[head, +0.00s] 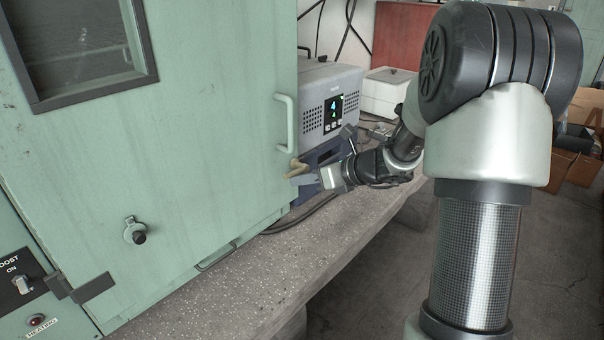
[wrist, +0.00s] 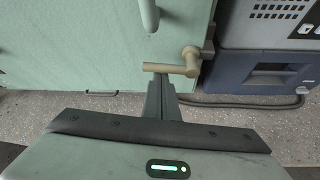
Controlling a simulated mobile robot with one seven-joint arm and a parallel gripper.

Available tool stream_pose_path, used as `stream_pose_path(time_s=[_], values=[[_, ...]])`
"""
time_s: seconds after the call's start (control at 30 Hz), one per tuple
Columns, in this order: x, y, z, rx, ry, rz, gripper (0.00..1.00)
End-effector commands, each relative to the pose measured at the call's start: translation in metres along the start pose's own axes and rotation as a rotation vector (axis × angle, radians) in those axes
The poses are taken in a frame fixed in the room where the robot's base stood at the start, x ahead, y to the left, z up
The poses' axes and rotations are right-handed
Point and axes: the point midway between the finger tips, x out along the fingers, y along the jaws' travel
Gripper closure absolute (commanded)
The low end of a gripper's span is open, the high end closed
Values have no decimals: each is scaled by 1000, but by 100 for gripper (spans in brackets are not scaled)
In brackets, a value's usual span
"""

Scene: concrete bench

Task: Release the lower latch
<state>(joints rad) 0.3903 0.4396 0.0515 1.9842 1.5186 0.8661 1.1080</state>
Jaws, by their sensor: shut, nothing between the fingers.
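The lower latch is a tan, L-shaped handle (head: 297,166) at the right edge of the pale green cabinet door (head: 215,130), below the door's pull handle (head: 285,124). In the wrist view the latch (wrist: 176,68) has its long arm pointing left, roughly level, from a rounded knob at the door edge. My gripper (head: 304,180) is shut and empty, close below the latch. In the wrist view the fingertips (wrist: 161,82) are just under the latch's arm; I cannot tell whether they touch it.
A grey instrument with a lit panel (head: 318,98) stands on the bench right of the door, above a blue unit (wrist: 258,72). A dark cable runs along the concrete bench (head: 270,265). A round knob (head: 135,230) sticks out of the door lower left. The bench in front is clear.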

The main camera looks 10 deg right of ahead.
Motion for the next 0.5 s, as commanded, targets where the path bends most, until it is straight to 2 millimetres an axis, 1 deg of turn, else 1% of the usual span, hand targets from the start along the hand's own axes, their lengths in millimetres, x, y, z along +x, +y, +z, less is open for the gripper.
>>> stream_pose_path(time_s=[0.03, 0.5], values=[[-5, 1, 10, 26, -1, 15, 100], [-16, -1, 27, 395, -2, 233, 100]])
